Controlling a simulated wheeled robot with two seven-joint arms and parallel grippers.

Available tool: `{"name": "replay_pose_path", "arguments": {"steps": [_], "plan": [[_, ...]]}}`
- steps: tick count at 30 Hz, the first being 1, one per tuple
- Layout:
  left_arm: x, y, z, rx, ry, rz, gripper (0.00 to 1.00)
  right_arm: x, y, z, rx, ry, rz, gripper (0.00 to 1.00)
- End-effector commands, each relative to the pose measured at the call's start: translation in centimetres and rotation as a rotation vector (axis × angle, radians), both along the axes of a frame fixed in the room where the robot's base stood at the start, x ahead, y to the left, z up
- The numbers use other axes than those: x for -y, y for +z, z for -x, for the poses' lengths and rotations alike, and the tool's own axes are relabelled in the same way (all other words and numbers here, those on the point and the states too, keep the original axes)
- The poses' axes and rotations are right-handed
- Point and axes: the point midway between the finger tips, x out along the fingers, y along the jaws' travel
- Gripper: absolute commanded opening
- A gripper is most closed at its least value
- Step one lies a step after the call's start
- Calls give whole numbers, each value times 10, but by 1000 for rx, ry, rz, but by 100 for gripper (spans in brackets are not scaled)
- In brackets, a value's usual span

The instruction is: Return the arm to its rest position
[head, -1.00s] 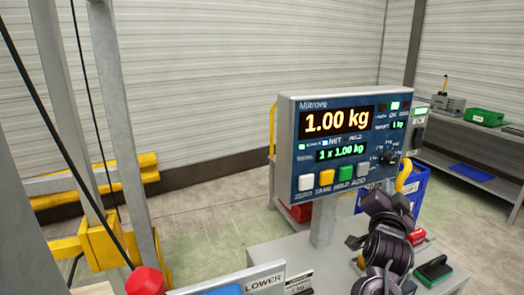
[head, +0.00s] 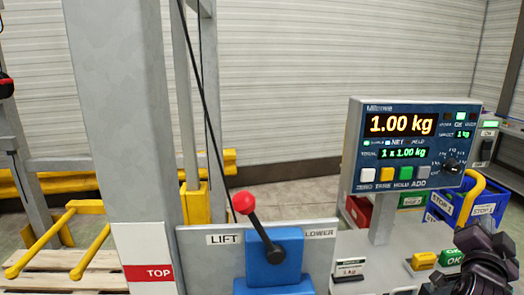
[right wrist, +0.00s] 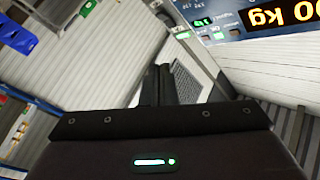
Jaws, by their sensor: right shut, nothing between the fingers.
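My right arm comes up at the lower right corner of the head view, and its dark gripper (head: 484,262) is in front of the bench, to the right of and below the scale display. In the right wrist view the two black fingers of the right gripper (right wrist: 157,86) are together with nothing between them. The scale display (head: 412,145) reads 1.00 kg and 1 x 1.00 kg; part of it also shows upside down in the right wrist view (right wrist: 250,20). My left gripper is not in view.
A lever with a red knob (head: 244,203) stands on a blue block between LIFT and LOWER labels. A grey post (head: 118,110) with a TOP label rises on the left. Yellow forks (head: 90,252) are over a wooden pallet. Yellow and green blocks (head: 424,260) are close to my right arm.

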Motion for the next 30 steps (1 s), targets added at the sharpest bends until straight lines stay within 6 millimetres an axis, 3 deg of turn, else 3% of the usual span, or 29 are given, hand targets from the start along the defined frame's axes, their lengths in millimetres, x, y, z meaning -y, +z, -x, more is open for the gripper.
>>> {"name": "replay_pose_path", "arguments": {"steps": [2,11,20,23,27,30], "plan": [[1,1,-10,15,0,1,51,-4,-5,-1,-21,12,-1,0],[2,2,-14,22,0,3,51,-38,-49,-7,-209,124,4,0],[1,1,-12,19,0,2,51,-99,-125,5,-537,322,25,0],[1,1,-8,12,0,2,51,-130,-162,21,-701,427,45,0],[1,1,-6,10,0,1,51,-178,-216,63,-971,604,87,0],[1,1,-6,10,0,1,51,-204,-242,94,-1128,715,123,0]]}}
